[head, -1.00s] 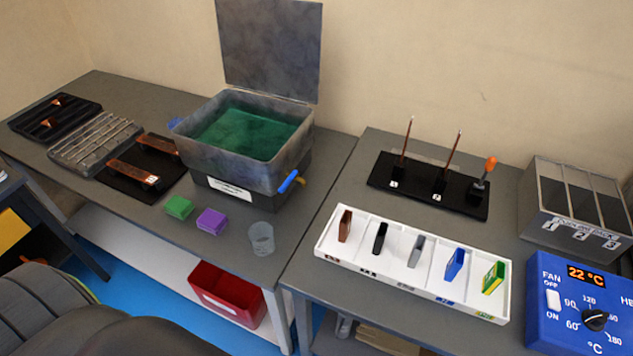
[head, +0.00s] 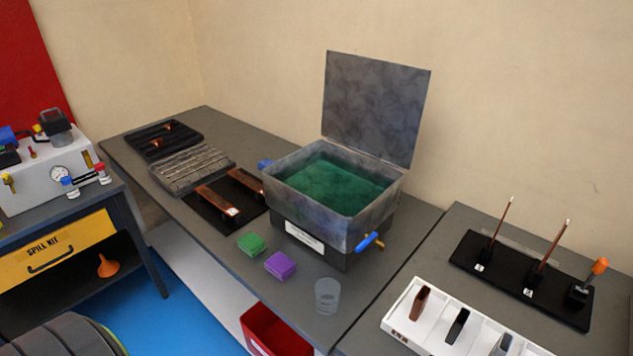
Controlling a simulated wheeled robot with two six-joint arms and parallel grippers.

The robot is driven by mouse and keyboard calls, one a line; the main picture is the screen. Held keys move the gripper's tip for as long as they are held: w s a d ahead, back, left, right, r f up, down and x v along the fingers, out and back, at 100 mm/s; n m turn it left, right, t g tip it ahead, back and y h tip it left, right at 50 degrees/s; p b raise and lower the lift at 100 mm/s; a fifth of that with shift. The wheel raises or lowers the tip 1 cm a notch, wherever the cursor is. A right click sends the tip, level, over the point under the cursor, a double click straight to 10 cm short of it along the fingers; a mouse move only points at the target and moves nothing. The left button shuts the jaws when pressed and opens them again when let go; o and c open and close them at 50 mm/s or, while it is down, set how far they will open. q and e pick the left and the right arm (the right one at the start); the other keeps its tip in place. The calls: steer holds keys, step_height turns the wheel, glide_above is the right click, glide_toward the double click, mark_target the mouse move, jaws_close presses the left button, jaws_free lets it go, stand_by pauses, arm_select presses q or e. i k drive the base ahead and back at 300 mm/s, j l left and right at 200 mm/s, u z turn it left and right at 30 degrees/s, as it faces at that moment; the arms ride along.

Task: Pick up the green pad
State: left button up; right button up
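The green pad (head: 252,244) lies on the grey bench (head: 222,262), in front of the tank of green liquid. The purple pad (head: 280,265) lies just to its right and nearer, close beside it. Nothing rests on the green pad. Neither of my grippers shows in the head view.
The open-lidded tank (head: 292,195) stands behind the pads. A clear cup (head: 327,296) stands to their right near the bench edge. A black mat with copper bars (head: 217,200) lies to the left. A white tray (head: 402,312) is at the lower right, a red bin (head: 258,328) below.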

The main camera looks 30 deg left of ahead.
mark_target(251, 243)
steer(key=u, duration=1)
